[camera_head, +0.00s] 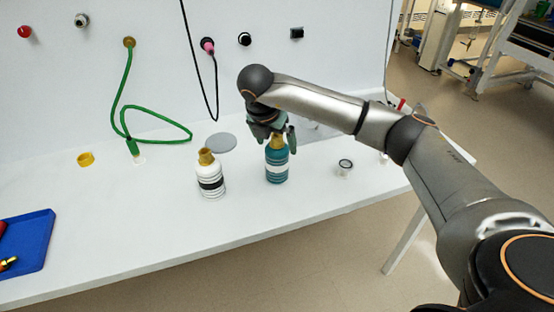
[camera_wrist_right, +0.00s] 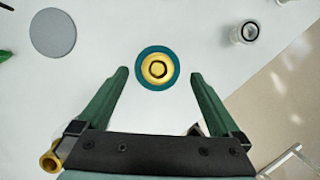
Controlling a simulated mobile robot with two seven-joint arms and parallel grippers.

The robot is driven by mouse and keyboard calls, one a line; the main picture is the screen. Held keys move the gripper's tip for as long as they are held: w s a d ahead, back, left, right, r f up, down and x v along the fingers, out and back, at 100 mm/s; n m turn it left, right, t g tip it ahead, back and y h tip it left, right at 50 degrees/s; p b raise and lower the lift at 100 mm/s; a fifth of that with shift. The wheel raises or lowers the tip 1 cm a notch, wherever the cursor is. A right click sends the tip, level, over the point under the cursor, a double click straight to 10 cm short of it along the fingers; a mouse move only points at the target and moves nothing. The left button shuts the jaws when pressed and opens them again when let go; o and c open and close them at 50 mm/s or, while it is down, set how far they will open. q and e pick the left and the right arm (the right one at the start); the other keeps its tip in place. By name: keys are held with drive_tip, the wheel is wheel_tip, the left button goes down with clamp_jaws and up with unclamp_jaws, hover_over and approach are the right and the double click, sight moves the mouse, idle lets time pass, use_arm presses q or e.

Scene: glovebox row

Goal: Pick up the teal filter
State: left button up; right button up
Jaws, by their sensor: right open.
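The teal filter (camera_head: 277,165) is a ribbed teal cylinder with a white band and a brass top, standing upright on the white bench. In the right wrist view the teal filter (camera_wrist_right: 157,68) is seen from above, ahead of the fingertips and roughly centred between them. My right gripper (camera_head: 275,138) is over its top in the head view, pointing down. In the right wrist view my right gripper (camera_wrist_right: 160,75) is open, with nothing between its fingers. The fingers partly hide the filter's top in the head view. My left gripper is not in view.
A white ribbed filter (camera_head: 210,175) with a brass top stands just left of the teal one. A grey disc (camera_head: 221,142) lies behind them. A small clear cup (camera_head: 344,168) stands to the right. A blue tray (camera_head: 30,245) and yellow ring (camera_head: 86,159) lie left.

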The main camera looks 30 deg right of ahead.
drive_tip(key=shift+a+p+x, duration=0.15)
drive_tip(key=shift+p+x, duration=0.1)
drive_tip(key=shift+x, duration=1.1)
drive_tip(key=shift+a+p+x, duration=0.15)
drive_tip(key=shift+p+x, duration=0.1)
drive_tip(key=shift+x, duration=1.1)
drive_tip(key=shift+w, duration=0.1)
drive_tip(key=c, duration=1.5)
drive_tip(key=shift+d+r, duration=0.1)
